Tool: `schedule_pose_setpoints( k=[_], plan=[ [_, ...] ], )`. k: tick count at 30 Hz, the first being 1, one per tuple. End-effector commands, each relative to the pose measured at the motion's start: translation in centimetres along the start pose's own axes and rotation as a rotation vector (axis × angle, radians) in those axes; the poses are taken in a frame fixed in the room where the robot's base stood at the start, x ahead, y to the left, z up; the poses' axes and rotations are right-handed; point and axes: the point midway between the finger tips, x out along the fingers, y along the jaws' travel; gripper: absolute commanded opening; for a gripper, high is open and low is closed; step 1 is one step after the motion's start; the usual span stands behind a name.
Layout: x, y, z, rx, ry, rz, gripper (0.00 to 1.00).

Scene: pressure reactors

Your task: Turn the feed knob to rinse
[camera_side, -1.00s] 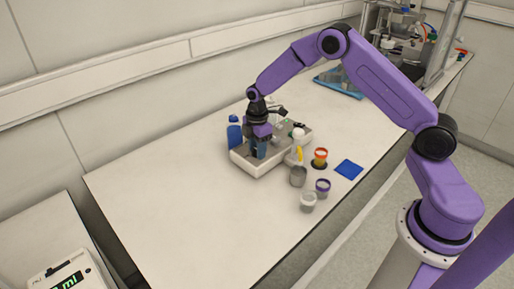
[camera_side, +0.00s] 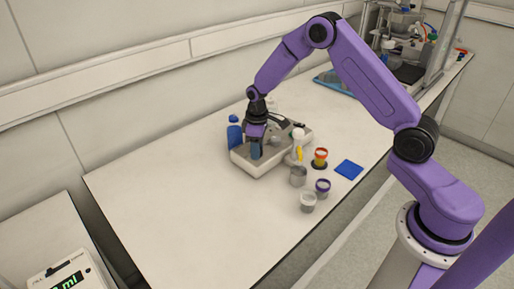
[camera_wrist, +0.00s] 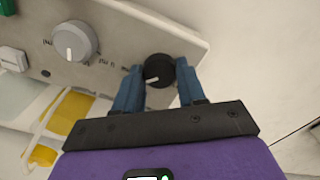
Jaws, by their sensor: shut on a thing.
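A black knob (camera_wrist: 158,69) with a white pointer mark stands on the grey panel (camera_wrist: 115,42) in the wrist view. The mark points toward the lower left. My gripper (camera_wrist: 159,72) has its two blue fingers on either side of this knob and is shut on it. A grey knob (camera_wrist: 75,41) with a white mark sits to its left on the same panel. The print by the knobs is too small to read, so I cannot tell which setting is marked. In the side view my gripper (camera_side: 256,150) points down at the light grey unit (camera_side: 262,168) and hides the knob.
A blue bottle (camera_side: 235,136) stands left of the unit. To its right are a grey cup (camera_side: 298,176), a purple-rimmed cup (camera_side: 323,186), a white cup (camera_side: 308,201), an orange-topped cup (camera_side: 320,157) and a blue square (camera_side: 349,169). The bench's left part is clear.

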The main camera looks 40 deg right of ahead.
Motion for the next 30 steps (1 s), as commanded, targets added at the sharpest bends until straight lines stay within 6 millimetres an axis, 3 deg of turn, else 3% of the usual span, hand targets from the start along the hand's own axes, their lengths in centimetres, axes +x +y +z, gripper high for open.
schedule_pose_setpoints(
  k=[12,29,30],
  plan=[
    [-0.06,0.01,0.08,0.206,-0.002,-0.001,0.09],
    [-0.05,0.0,0.1,0.24,-0.003,-0.002,0.09],
    [-0.04,0.01,0.1,0.24,-0.003,-0.002,0.43]
  ],
)
